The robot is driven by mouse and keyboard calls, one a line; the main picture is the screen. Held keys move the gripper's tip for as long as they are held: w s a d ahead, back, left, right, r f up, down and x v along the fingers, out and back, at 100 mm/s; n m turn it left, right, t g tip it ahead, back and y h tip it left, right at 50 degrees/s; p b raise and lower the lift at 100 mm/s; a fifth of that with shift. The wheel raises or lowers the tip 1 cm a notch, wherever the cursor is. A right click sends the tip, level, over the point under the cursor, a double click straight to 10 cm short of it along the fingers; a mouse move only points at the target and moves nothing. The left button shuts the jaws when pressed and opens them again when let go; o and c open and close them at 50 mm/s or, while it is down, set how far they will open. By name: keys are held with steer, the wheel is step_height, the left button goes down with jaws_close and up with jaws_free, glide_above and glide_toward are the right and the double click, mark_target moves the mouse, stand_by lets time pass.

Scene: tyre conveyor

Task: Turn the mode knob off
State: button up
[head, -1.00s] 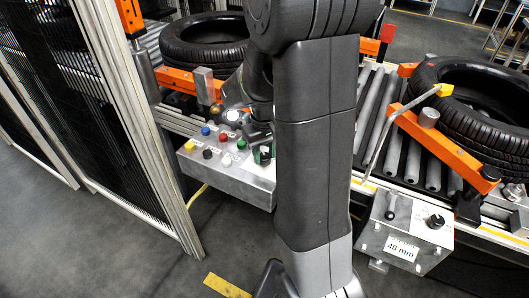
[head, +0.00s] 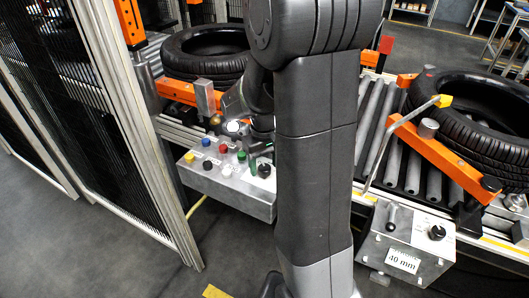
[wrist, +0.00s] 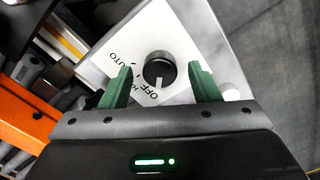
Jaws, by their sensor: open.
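The mode knob (wrist: 160,70) is black and round, on a white plate lettered OFF and AUTO, with other lettering partly hidden. Its white mark points down in the wrist view, toward the OFF lettering. My gripper (wrist: 161,84) is open, with one green finger on each side of the knob and a gap showing on both sides. In the head view the knob (head: 264,170) sits at the right end of the grey button box (head: 232,196). My gripper (head: 258,156) is just above and behind it there, partly hidden by my arm.
Several coloured buttons, including a red one (head: 223,149), sit left of the knob. A second box labelled 40 mm (head: 403,261) carries another black knob (head: 437,232). Tyres (head: 470,110) lie on the roller conveyor behind. A mesh fence (head: 95,110) stands at the left.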

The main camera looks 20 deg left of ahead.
mark_target(265, 167)
step_height(265, 167, up, 14)
steer(key=shift+f, duration=0.25)
stand_by(0.5)
step_height(265, 167, down, 14)
steer(key=shift+r, duration=0.1)
stand_by(0.4)
steer(key=shift+r, duration=0.1)
